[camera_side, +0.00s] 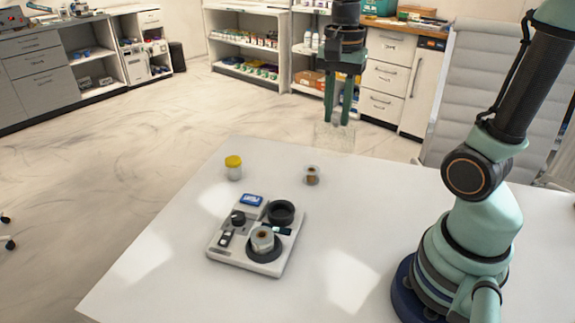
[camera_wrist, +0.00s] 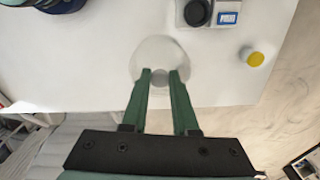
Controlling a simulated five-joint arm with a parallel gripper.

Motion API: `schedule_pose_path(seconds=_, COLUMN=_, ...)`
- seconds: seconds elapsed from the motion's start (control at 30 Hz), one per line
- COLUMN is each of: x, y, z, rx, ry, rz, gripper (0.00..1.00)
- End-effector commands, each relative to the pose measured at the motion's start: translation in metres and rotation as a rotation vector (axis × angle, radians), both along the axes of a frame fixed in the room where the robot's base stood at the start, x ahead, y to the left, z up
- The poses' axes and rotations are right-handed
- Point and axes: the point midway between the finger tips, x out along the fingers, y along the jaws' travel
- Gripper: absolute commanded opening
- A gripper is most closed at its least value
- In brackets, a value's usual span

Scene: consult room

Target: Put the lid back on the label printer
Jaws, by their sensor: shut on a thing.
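The label printer (camera_side: 233,248) is a flat white-grey device on the white table, left of my arm's base. Its top is uncovered, showing a pale roll with a brown core (camera_side: 262,238) on a black round holder, a black ring, a black knob and a blue display. Part of the printer shows at the top of the wrist view (camera_wrist: 230,5). My gripper (camera_side: 337,119) is shut on a clear lid (camera_side: 335,140), held in the air beyond the printer, up and right of it in the side view. In the wrist view the see-through lid (camera_wrist: 150,50) lies ahead of my fingertips (camera_wrist: 160,77), with a grey grip between them.
On the table stand a jar with a yellow cap (camera_side: 233,167) and a small pale roll with a brown core (camera_side: 312,175). The table (camera_side: 190,225) is otherwise largely clear. A grey chair (camera_side: 475,90) is behind the table; shelves and cabinets stand further back.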

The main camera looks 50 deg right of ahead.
Motion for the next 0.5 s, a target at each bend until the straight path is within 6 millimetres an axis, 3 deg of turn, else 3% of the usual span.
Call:
schedule_pose_path(seconds=0.2, x=0.025, y=0.076, z=-0.030, rx=0.000, ry=0.005, rz=0.148, gripper=0.00)
schedule_pose_path(seconds=0.4, x=0.029, y=0.145, z=-0.056, rx=-0.001, ry=0.003, rz=0.263, gripper=0.00)
schedule_pose_path(seconds=0.5, x=0.027, y=0.170, z=-0.065, rx=0.000, ry=0.002, rz=0.303, gripper=0.00)
